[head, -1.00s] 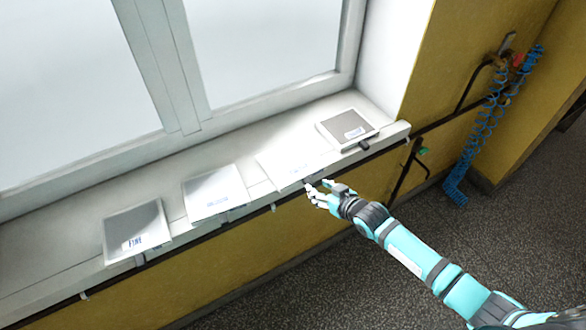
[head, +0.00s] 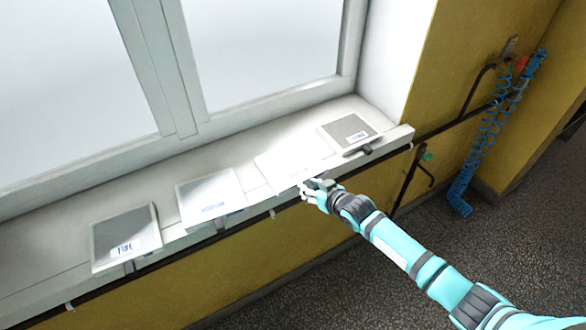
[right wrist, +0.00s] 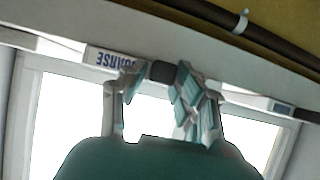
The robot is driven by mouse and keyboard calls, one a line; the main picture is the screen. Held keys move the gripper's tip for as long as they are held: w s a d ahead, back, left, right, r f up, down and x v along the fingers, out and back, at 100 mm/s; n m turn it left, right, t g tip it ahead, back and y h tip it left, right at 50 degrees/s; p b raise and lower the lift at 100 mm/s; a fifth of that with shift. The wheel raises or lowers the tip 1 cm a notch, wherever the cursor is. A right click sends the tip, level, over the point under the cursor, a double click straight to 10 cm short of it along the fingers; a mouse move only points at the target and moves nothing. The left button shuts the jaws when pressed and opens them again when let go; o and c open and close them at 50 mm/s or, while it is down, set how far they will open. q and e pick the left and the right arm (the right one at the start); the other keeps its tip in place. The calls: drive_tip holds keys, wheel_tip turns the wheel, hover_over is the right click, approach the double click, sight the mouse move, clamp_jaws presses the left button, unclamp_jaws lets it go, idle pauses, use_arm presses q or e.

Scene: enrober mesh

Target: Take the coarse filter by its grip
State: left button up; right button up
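In the right wrist view a sheet edge carries an upside-down label reading COARSE (right wrist: 115,60). A short dark grip (right wrist: 162,71) sticks out beside it. My right gripper (right wrist: 160,78) has one finger on each side of this grip, its pads drawn inward and seemingly touching it. In the head view the coarse filter (head: 283,168) looks like the pale, washed-out panel third from the left on the sill; its label is unreadable there. My right gripper (head: 308,187) is at its front edge and hides the grip. My left gripper is not in view.
The windowsill (head: 160,190) also holds a filter marked FINE (head: 120,230), a second panel (head: 205,190) and a grey-faced one (head: 345,130). A dark rail runs below the sill. A blue coiled hose (head: 480,150) hangs at right.

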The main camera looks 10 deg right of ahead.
clamp_jaws()
drive_tip(key=s+d+p, duration=0.4)
drive_tip(key=s+p, duration=0.1)
drive_tip(key=s, duration=0.5)
drive_tip(key=s+d+p, duration=0.4)
drive_tip(key=s+p, duration=0.2)
drive_tip(key=s, duration=0.4)
drive_tip(key=shift+s+d+r, duration=0.2)
idle(1.6)
idle(0.4)
